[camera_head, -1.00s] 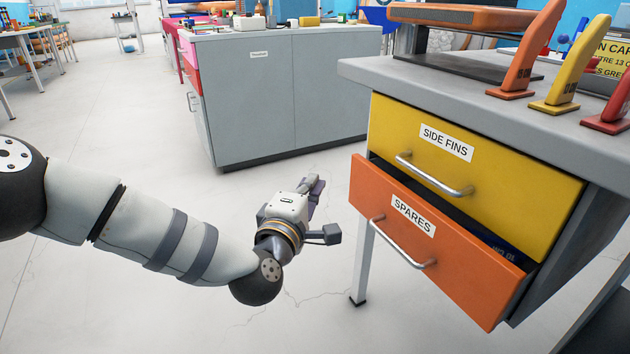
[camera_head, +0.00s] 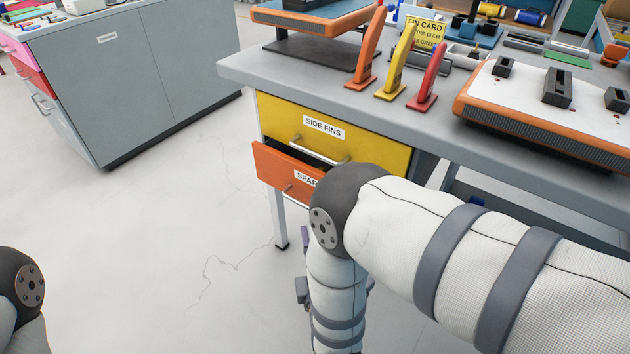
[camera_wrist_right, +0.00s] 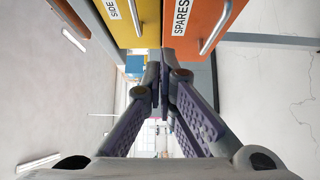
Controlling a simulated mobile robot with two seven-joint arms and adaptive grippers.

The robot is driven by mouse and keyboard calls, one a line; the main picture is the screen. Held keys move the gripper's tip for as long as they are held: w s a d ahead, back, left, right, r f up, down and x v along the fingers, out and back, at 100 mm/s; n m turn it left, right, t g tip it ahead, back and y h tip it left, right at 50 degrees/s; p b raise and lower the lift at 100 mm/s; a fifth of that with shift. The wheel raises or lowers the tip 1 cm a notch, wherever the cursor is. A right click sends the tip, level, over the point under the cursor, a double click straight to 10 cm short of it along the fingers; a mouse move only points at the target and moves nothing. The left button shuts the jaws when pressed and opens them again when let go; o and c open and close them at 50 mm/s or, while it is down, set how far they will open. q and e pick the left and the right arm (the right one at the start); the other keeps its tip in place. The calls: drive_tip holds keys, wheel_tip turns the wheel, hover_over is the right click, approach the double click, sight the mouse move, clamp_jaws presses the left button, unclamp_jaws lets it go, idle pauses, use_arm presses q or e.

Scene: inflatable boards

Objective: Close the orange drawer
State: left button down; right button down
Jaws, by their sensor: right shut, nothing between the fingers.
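The orange drawer (camera_head: 270,171), labelled SPARES, juts out from the workbench below the yellow SIDE FINS drawer (camera_head: 375,146). A dark gap shows above its front. My right elbow hides its right part. In the right wrist view the orange front (camera_wrist_right: 208,16) with its metal handle is at the top, beside the yellow one. My right gripper (camera_wrist_right: 164,84) is shut and empty, its purple fingers close to the drawer fronts; I cannot tell if they touch. In the head view my right arm mostly hides that gripper. Only my left arm's joint shows at lower left.
The grey workbench (camera_head: 240,70) carries several coloured fins, an orange-edged block and a machine. A grey cabinet (camera_head: 150,80) stands at the left. The floor (camera_head: 130,240) in front of the drawers is clear to the left. A bench leg (camera_head: 277,220) stands below the drawers.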

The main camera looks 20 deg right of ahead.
use_arm(q)
drive_tip(key=shift+s+d+f+b, duration=0.15)
drive_tip(key=shift+s+f+b, duration=0.15)
drive_tip(key=shift+f+b, duration=0.25)
use_arm(e)
drive_tip(key=w+d, duration=0.1)
drive_tip(key=w, duration=0.3)
drive_tip(key=w+d, duration=0.2)
drive_tip(key=w, duration=0.1)
drive_tip(key=w+d, duration=0.1)
drive_tip(key=w, duration=0.3)
drive_tip(key=shift+w+d+f, duration=0.25)
drive_tip(key=shift+w+d, duration=0.05)
drive_tip(key=shift+w, duration=0.05)
drive_tip(key=w+d, duration=0.1)
drive_tip(key=w+d+b, duration=0.1)
drive_tip(key=d, duration=0.1)
drive_tip(key=shift+w+d+f, duration=0.2)
drive_tip(key=shift+w+d, duration=0.05)
drive_tip(key=shift+w, duration=0.1)
drive_tip(key=shift+w+d+r, duration=0.1)
drive_tip(key=shift+w+d, duration=0.05)
drive_tip(key=shift+d, duration=0.05)
use_arm(q)
drive_tip(key=shift+s+f+g, duration=0.3)
drive_tip(key=shift+s+f, duration=0.2)
drive_tip(key=shift+f, duration=0.15)
use_arm(e)
drive_tip(key=shift+r, duration=0.15)
drive_tip(key=shift+w+r, duration=0.1)
